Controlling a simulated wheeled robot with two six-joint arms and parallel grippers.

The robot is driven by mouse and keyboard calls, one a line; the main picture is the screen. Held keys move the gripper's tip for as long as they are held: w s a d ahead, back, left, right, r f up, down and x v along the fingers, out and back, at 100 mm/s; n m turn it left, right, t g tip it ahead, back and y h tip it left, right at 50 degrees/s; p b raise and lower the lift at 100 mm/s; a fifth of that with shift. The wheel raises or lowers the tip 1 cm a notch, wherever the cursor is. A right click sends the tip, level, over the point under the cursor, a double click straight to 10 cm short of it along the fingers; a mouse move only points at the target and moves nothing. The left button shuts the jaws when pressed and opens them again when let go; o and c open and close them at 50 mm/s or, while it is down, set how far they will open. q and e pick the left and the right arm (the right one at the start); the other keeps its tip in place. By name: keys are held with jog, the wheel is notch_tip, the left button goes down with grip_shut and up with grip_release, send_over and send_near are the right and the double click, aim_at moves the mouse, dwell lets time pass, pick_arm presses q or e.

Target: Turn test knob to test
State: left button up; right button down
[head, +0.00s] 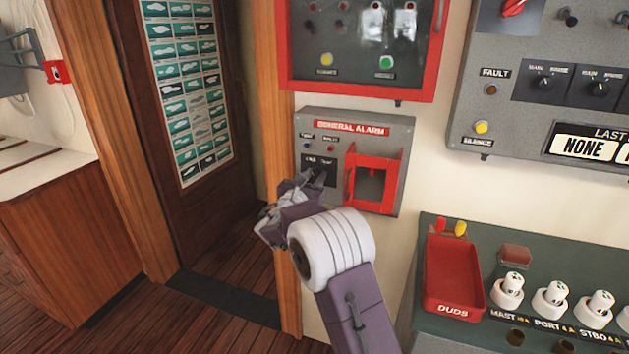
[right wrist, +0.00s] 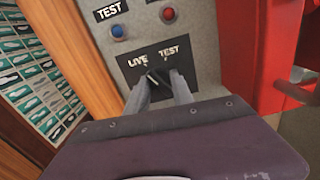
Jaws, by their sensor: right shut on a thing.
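The small dark test knob (right wrist: 153,78) sits below these words, mostly hidden between my fingers. A pale line on it seems to lean toward LIVE, but I cannot tell its exact setting. My right gripper (right wrist: 165,88) is shut on the knob, with a finger on each side. It also shows in the head view (head: 316,181). My left gripper is out of view.
A red guard frame (head: 351,180) juts out right of the knob. A red-framed cabinet (head: 283,75) is above. A wooden door post (head: 287,250) is close on the left. A green console with a red DUDS tray (head: 432,290) stands lower right.

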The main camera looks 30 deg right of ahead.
jog(key=m+b, duration=0.3)
jog(key=b, duration=0.1)
jog(key=m+b, duration=0.3)
jog(key=b, duration=0.2)
jog(key=m+b, duration=0.4)
jog(key=b, duration=0.1)
jog(key=shift+f, duration=0.3)
jog(key=shift+r+m+b, duration=0.25)
jog(key=shift+m+b, duration=1.15)
jog(key=shift+m, duration=0.2)
jog(key=c, duration=1.1)
grip_release()
jog(key=shift+w+a, duration=0.1)
jog(key=shift+r, duration=0.1)
jog(key=v, duration=0.9)
jog(key=shift+b, duration=0.3)
